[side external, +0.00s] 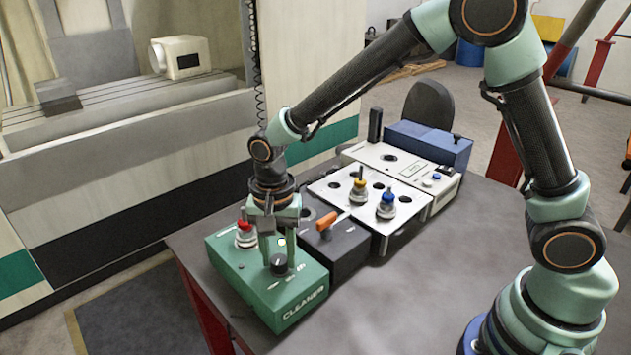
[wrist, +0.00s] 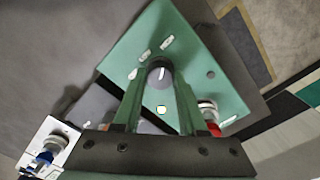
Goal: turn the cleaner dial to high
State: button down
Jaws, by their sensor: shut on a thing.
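The green cleaner box (side external: 235,272) stands at the table's left front corner, with "CLEANER" on its front face. Its black dial (side external: 279,264) sits on the top near the front edge. My gripper (side external: 276,256) points down over the box, its fingers at the dial. In the wrist view my gripper (wrist: 160,82) is shut on the dial (wrist: 160,74), one finger on each side. A white pointer line shows on the dial's top. Pale label marks (wrist: 153,57) lie on the green face (wrist: 185,40) beside it; their words are too small to read.
A red knob (side external: 245,230) and a lit lamp (side external: 282,241) are on the green box. Next to it stands a dark box with an orange lever (side external: 328,222), then a white panel (side external: 345,200) with yellow and blue knobs. The table's front right is clear.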

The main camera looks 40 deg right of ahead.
aim_at(279, 259)
jog(key=shift+r+m, duration=0.1)
jog(key=shift+m, duration=0.3)
jog(key=shift+c, duration=2.3)
grip_release()
notch_tip(279, 259, up, 12)
